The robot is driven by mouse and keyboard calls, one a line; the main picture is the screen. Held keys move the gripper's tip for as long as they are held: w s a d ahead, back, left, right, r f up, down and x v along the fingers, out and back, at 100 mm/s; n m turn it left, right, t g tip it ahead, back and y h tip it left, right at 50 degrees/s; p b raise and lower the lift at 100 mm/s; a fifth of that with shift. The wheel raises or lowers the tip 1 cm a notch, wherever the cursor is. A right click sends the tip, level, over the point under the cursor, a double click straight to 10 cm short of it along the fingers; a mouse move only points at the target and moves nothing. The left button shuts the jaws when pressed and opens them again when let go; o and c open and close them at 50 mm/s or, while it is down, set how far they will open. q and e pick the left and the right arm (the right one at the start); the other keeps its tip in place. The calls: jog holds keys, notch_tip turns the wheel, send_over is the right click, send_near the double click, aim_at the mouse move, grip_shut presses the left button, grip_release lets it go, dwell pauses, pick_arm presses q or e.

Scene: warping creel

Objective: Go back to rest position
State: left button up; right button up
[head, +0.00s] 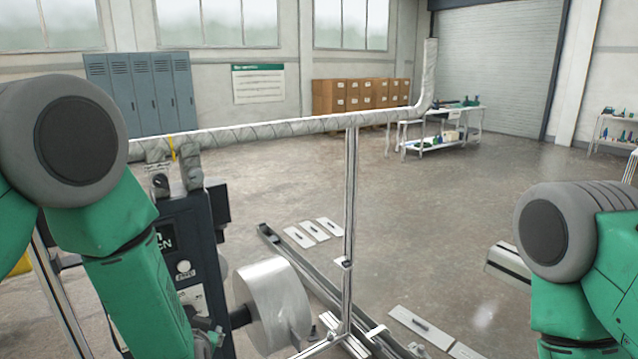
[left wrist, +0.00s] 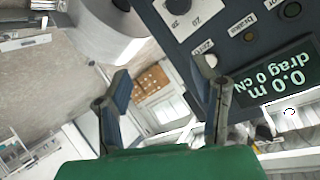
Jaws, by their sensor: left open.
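My left gripper (left wrist: 170,84) is open and empty in the left wrist view, with its two fingers apart. In the head view my left arm hangs down on the left, beside a dark measuring box (head: 175,245), and hides part of it. The box also shows in the left wrist view, where its display (left wrist: 278,72) reads 0.0 m and drag 0 cN. A pale cylindrical roll (head: 272,303) sits to the right of the box; it also shows in the left wrist view (left wrist: 108,32). My right arm is at the right edge of the head view; its gripper is out of view.
A wrapped horizontal pipe (head: 270,130) crosses ahead, near a metal upright (head: 350,210). A dark rail (head: 300,275) and pale plates (head: 420,327) lie on the floor. A worktable (head: 440,135), cardboard boxes (head: 355,97) and lockers (head: 140,92) stand farther back. Open floor lies between.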

pick_arm(q)
jog(key=s+a+f+g+h+b, duration=0.1)
jog(key=s+a+f+g+b, duration=0.15)
jog(key=s+f, duration=0.75)
jog(key=s+a+f+g+h+b, duration=0.2)
jog(key=s+f+g+b, duration=0.15)
jog(key=s+f, duration=0.6)
jog(key=s+a+f+n+g+b, duration=0.1)
jog(key=s+f+g+b, duration=0.2)
jog(key=s, duration=1.4)
notch_tip(320, 180, down, 4)
jog(key=shift+g+h, duration=0.4)
jog(key=shift+g, duration=0.6)
jog(key=shift+w, duration=0.1)
jog(key=shift+d+r, duration=0.1)
jog(key=shift+d, duration=0.25)
jog(key=shift+a, duration=0.35)
